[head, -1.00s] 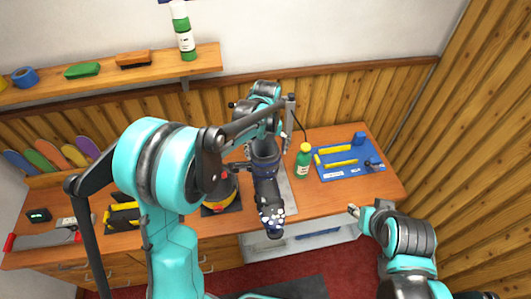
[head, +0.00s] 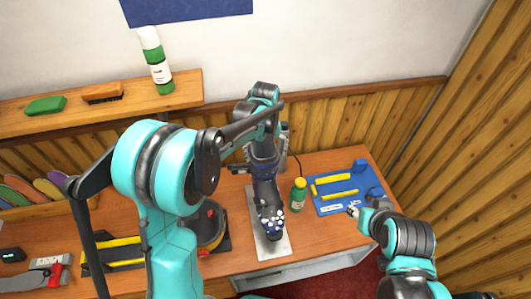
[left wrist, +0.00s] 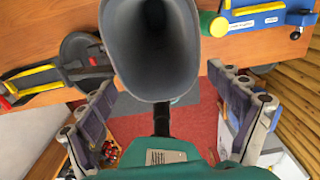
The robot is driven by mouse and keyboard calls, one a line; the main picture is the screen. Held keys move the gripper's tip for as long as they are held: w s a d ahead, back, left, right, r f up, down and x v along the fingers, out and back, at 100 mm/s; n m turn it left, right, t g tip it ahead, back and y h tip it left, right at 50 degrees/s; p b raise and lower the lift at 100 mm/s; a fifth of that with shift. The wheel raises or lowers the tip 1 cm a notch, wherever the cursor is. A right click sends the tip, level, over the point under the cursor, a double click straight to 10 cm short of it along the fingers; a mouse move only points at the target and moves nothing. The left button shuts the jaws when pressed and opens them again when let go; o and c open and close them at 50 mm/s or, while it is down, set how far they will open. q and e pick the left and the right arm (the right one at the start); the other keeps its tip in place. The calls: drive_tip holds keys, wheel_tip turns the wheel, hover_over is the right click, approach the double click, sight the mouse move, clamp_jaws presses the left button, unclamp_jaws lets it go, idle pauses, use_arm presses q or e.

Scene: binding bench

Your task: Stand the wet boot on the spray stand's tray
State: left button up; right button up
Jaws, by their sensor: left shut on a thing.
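The boot is upright in the head view, toe toward the bench's front edge, above the pale tray (head: 279,248). I cannot tell whether its sole touches the tray. The stand's grey post (head: 283,150) is behind, partly hidden by my arm. In the left wrist view the boot's open grey cuff (left wrist: 155,85) faces the camera between the fingers. My right gripper (head: 354,210) is empty, low at the right; its opening is unclear.
A green bottle with a yellow cap (head: 298,195) stands close right of the tray. A round dark device (head: 212,222) is left of the tray. A shelf (head: 110,108) runs along the wall.

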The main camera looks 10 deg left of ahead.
sight(265, 178)
use_arm(q)
drive_tip(key=shift+s+f+b, duration=0.1)
drive_tip(key=shift+f+b, duration=0.65)
drive_tip(key=shift+f, duration=0.5)
drive_tip(key=shift+f+b, duration=2.25)
drive_tip(key=shift+f, duration=1.75)
drive_tip(key=shift+f+b, duration=1.65)
drive_tip(key=shift+f, duration=0.1)
drive_tip(key=shift+f+b, duration=0.35)
drive_tip(key=o, duration=1.6)
wheel_tip(265, 178, up, 12)
drive_tip(key=shift+r, duration=0.1)
